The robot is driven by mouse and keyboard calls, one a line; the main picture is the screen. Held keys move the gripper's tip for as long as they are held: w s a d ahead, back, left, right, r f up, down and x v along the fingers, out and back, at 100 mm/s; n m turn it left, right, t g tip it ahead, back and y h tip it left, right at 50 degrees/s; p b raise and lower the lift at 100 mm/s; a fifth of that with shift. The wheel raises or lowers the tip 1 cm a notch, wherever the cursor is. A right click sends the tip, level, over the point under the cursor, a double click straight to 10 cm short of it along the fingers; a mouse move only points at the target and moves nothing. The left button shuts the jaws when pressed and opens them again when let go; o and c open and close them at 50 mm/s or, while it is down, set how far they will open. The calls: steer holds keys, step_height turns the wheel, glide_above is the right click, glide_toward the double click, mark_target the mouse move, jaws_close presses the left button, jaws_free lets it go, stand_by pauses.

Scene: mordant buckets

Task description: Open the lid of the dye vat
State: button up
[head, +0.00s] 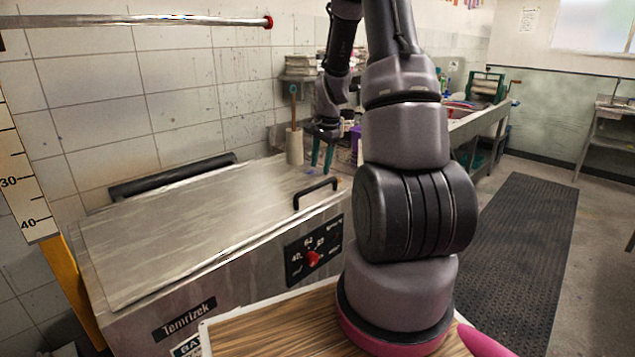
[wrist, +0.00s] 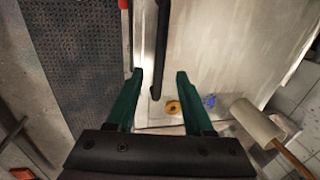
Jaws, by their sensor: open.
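The dye vat (head: 230,292) is a grey metal box with a flat, streaked lid (head: 200,220), which lies shut. A black bar handle (head: 316,191) sits on the lid near its right front edge. My gripper (head: 321,168) is open, with teal fingers pointing down just above the handle. In the wrist view my gripper (wrist: 159,73) has the handle (wrist: 161,45) running between its two fingers, apart from both. The handle's far end reaches past the top of that view. I cannot tell how far the fingertips are above the lid.
A control panel (head: 314,250) with a red knob is on the vat's front. A white pot with a wooden stick (head: 294,146) stands beyond the lid. A red-tipped rail (head: 150,20) crosses the upper left. A dark floor mat (head: 525,260) lies right.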

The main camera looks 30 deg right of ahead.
mark_target(317, 185)
steer(key=f, duration=0.2)
steer(key=w+f, duration=0.1)
steer(key=f, duration=0.3)
steer(key=shift+w+a+f, duration=0.15)
steer(key=shift+a+f, duration=0.1)
steer(key=shift+f, duration=0.15)
jaws_close()
stand_by(1.0)
